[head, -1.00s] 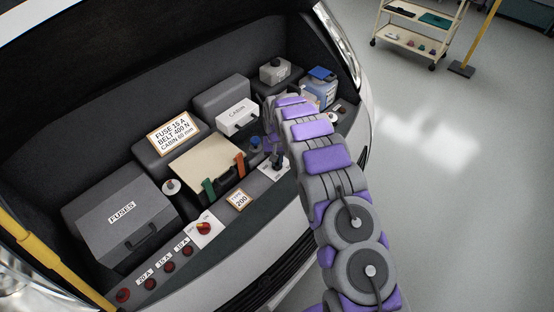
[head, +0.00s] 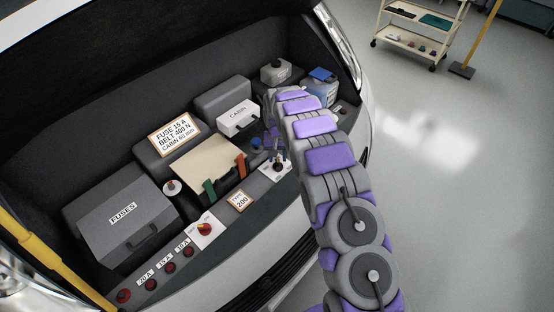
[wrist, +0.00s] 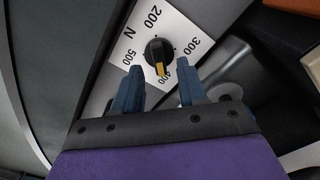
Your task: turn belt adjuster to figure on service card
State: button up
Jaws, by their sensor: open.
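The service card (head: 174,134) stands upright at the back of the bay and reads FUSE 15 A, BELT 400 N, CABIN 60 mm. The belt adjuster is a black round knob (wrist: 158,50) with a yellow pointer, on a white plate (wrist: 128,50) marked N and 200, 300, 400, 500. Its pointer faces the 400 mark in the wrist view. My gripper (wrist: 160,80) is open, its two blue fingers apart with their tips just short of the knob, on the 400 side. No finger visibly touches the knob. In the head view my arm partly hides this area.
A grey FUSES box (head: 122,208), a beige box (head: 205,165) with green and orange straps and a white CABIN box (head: 237,117) stand in the bay. A red selector knob (head: 205,228) and several red buttons line the front ledge.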

aim_at(277, 162)
notch_tip(277, 162, up, 14)
jog(key=p, duration=0.1)
jog(key=shift+a, duration=0.1)
dwell(0.4)
jog(key=shift+r, duration=0.1)
jog(key=s+d+r+m+b, duration=0.1)
jog(key=s+d+r, duration=0.6)
jog(key=s, duration=0.3)
jog(key=s+d+r+b, duration=0.1)
jog(key=s+d+r, duration=0.55)
jog(key=s, duration=0.25)
jog(key=s+d+f+g+b, duration=0.1)
jog(key=s+d, duration=0.2)
jog(key=s, duration=1.2)
jog(key=s+d+f, duration=0.2)
jog(key=s+d, duration=0.1)
jog(key=s, duration=1.3)
jog(key=shift+g+b, duration=0.35)
jog(key=shift+g, duration=0.05)
